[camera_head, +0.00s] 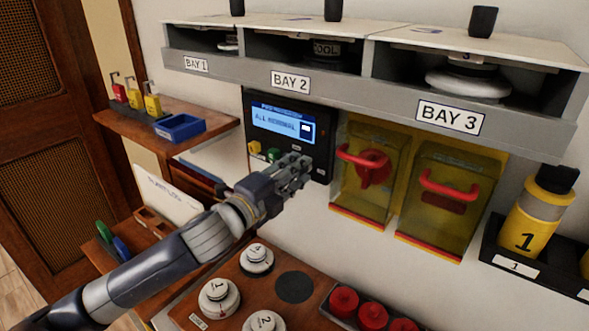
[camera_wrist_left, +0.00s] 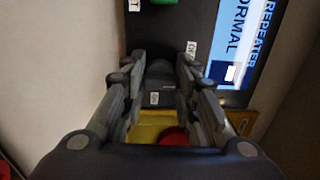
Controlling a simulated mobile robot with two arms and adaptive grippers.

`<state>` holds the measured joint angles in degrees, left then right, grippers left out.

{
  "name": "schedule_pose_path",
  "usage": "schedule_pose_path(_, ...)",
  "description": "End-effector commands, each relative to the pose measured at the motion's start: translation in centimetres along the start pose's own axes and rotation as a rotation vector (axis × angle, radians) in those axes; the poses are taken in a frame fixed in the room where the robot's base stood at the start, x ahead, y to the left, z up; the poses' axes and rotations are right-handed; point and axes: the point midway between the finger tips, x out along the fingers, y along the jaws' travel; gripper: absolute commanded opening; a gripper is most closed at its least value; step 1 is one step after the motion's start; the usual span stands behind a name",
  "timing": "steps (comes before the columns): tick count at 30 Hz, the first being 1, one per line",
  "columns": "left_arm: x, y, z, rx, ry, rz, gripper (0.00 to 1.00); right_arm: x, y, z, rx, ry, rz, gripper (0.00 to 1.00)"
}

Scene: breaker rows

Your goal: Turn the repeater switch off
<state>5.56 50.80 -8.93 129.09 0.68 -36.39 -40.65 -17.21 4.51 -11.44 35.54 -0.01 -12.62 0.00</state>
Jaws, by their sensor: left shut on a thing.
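The dark repeater panel (camera_head: 250,103) hangs on the wall under the bay shelf. Its blue screen (camera_head: 283,124) reads "ALL NORMAL". A yellow and a green button sit below the screen. My left gripper (camera_head: 293,170) is at the panel's lower right part, and its fingers hide what lies behind them in the head view. In the left wrist view a dark switch (camera_wrist_left: 160,78) stands between the fingers, with a small white label (camera_wrist_left: 154,98) by it. The gripper is shut on this switch. Its on or off position is hard to tell. My right gripper is not in view.
Two clear-covered yellow boxes with red handles (camera_head: 366,160) hang just right of the gripper. The bay shelf (camera_head: 371,86) juts out above. Below are a wooden board with white numbered pucks (camera_head: 219,297) and several red knobs (camera_head: 373,314). A yellow canister (camera_head: 532,218) stands at right.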

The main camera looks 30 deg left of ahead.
Motion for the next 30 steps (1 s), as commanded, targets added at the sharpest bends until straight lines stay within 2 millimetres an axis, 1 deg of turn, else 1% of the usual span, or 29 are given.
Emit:
schedule_pose_path(6,0.01,0.07,0.05,-0.033,-0.001,0.002,0.04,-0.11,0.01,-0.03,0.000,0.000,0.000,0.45)
schedule_pose_path(17,0.01,0.10,0.03,-0.037,-0.001,0.002,0.04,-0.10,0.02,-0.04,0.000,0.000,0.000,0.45)
schedule_pose_path(18,0.01,0.10,0.03,-0.037,-0.001,0.002,0.30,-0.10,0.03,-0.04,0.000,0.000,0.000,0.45)
schedule_pose_path(20,0.01,0.09,0.02,-0.036,-0.001,0.002,0.43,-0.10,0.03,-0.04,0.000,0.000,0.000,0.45)
schedule_pose_path(21,0.01,0.09,0.02,-0.036,-0.001,0.002,0.47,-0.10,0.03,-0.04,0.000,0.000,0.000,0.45)
schedule_pose_path(28,0.01,0.06,0.01,-0.035,0.000,0.001,0.47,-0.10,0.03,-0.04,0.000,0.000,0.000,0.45)
schedule_pose_path(30,-0.02,0.06,0.01,-0.035,0.000,0.001,0.47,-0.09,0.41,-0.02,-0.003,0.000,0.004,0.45)
